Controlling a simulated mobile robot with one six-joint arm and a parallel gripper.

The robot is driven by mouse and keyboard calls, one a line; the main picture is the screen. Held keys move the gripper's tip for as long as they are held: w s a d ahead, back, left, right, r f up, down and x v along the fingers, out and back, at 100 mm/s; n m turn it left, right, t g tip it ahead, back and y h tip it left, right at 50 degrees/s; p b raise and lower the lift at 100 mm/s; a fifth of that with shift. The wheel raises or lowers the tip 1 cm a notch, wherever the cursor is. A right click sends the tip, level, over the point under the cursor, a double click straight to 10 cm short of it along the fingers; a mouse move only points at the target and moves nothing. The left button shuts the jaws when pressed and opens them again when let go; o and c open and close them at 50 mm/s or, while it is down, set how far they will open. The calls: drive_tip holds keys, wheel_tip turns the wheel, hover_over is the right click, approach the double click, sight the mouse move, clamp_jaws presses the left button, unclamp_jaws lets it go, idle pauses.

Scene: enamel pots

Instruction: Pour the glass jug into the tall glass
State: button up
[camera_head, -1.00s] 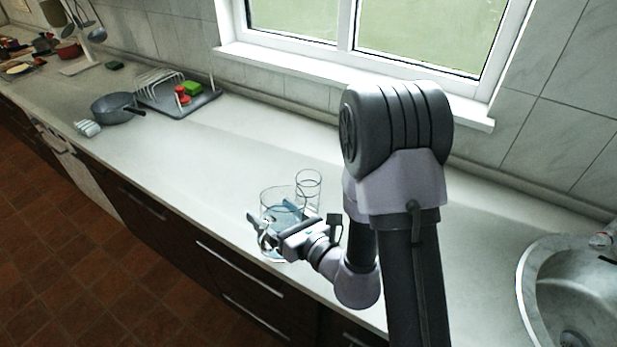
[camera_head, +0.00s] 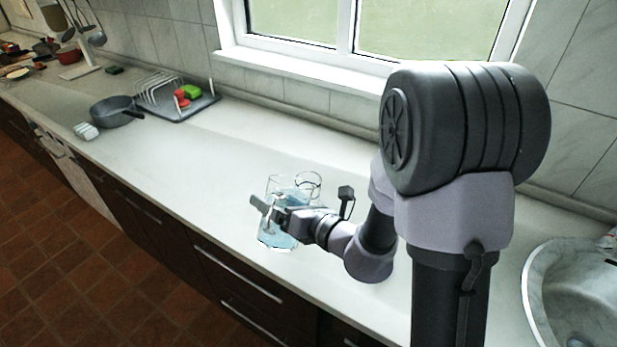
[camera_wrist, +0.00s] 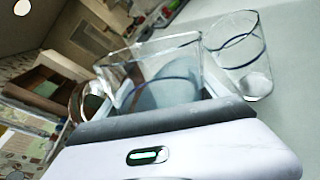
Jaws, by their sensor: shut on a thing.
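The glass jug (camera_head: 275,237) holds pale blue liquid and is in my gripper (camera_head: 269,211), which is shut on it near the front edge of the counter. In the head view the jug looks close to upright. The tall glass (camera_head: 309,184) is clear and stands on the counter just behind and to the right of the jug, partly hidden by it. In the wrist view the jug (camera_wrist: 150,52) fills the middle, and the tall glass (camera_wrist: 240,60) stands to its right and looks empty. I cannot tell whether the two touch.
A grey pan (camera_head: 114,110), a white folded cloth (camera_head: 86,131) and a dish rack (camera_head: 185,101) with red and green things are far left on the counter (camera_head: 190,160). A sink (camera_head: 575,290) is at the right. The counter between is clear.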

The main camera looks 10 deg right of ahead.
sight(279, 190)
drive_tip(key=shift+w+d+r+m+g+p, duration=0.25)
drive_tip(key=shift+r+m+p, duration=0.35)
drive_tip(key=shift+p, duration=1.2)
drive_tip(key=shift+w+r+m+g+y+p, duration=0.1)
drive_tip(key=shift+r+m+g+y+p, duration=0.6)
drive_tip(key=shift+p, duration=2.7)
idle(0.8)
